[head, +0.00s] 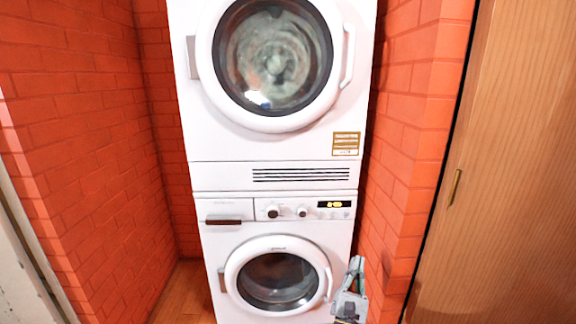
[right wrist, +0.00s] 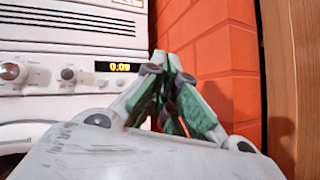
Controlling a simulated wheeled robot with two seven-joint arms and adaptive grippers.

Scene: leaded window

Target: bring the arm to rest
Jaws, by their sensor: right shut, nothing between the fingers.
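My right gripper (head: 356,264) is in the lower right of the head view, in front of the right edge of the lower washing machine. It points upward and is shut with nothing in it. In the right wrist view the green-padded fingers of the gripper (right wrist: 163,62) meet at their tips, in front of the orange brick wall. It holds no object. My left gripper is not in view.
A white lower machine (head: 208,262) has its round door shut. A second white machine (head: 220,145) is stacked on it, door also shut. Orange brick walls (head: 80,130) flank both. A wooden door (head: 510,200) stands at the right.

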